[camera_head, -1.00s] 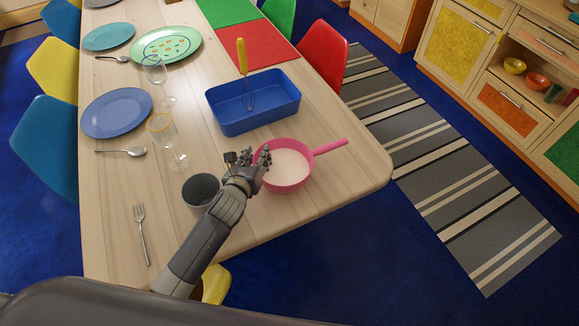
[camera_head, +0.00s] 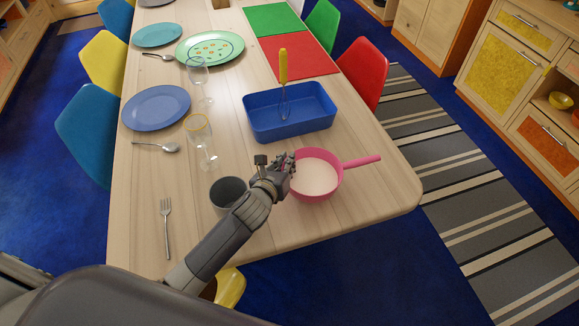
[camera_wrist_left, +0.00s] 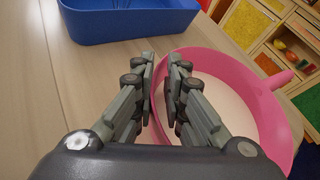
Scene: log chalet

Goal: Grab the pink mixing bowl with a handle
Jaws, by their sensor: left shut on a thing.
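The pink mixing bowl (camera_head: 316,178) stands on the wooden table near its front right corner, its handle pointing right and slightly up. It has a pale inside. My left gripper (camera_head: 288,166) is at the bowl's left rim, and in the left wrist view the gripper (camera_wrist_left: 164,92) has one finger outside the rim and one inside, shut on the bowl's wall (camera_wrist_left: 262,92). The bowl looks upright; I cannot tell whether it is clear of the table. My right gripper is not in view.
A blue tray (camera_head: 262,124) with a yellow-handled whisk (camera_head: 283,72) lies behind the bowl. A dark grey cup (camera_head: 226,192) stands close to my left arm. Two glasses, plates (camera_head: 157,108) and a fork (camera_head: 166,228) are on the left. The table's front edge is near.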

